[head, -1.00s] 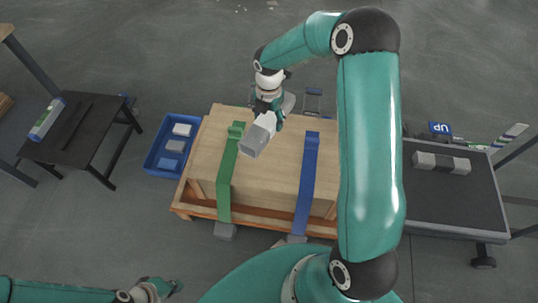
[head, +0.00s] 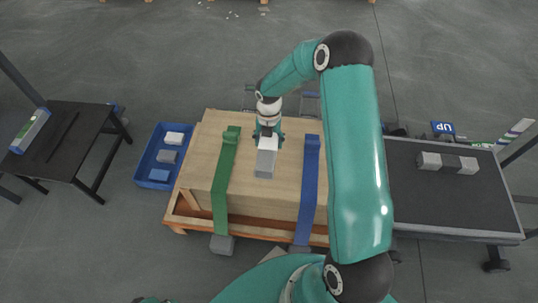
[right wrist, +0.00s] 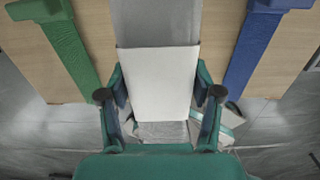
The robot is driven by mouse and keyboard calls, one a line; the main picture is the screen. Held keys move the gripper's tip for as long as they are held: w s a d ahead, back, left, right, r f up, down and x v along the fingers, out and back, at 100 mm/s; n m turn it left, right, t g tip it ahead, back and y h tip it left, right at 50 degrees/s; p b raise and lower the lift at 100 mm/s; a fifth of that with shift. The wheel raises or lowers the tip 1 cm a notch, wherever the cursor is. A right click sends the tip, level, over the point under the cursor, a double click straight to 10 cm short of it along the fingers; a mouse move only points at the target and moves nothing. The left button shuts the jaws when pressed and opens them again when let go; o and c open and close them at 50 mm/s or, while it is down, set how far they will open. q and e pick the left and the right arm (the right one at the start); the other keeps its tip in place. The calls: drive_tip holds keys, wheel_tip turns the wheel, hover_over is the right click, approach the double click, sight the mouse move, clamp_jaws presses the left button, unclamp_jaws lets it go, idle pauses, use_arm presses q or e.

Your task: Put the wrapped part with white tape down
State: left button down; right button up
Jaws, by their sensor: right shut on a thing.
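The wrapped part with white tape (head: 265,162) is a grey block with a white band around it. My right gripper (head: 268,140) is shut on it at the white band, above the wooden crate's top (head: 287,190), between the green strap and the blue strap. In the right wrist view the white band (right wrist: 155,82) sits between my two fingers, with the grey wrap reaching away beyond it. I cannot tell whether the part touches the crate. Only a sliver of my left gripper (head: 152,300) shows at the bottom edge.
The green strap (head: 223,180) and blue strap (head: 308,185) cross the crate. A blue bin (head: 146,178) with several small blocks stands left of it. A right-hand cart (head: 450,212) carries a dark-banded grey part (head: 447,162).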

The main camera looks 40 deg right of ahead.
wheel_tip(320, 180, down, 7)
drive_tip(key=shift+f+b, duration=0.1)
drive_tip(key=shift+b, duration=0.8)
drive_tip(key=o, duration=1.7)
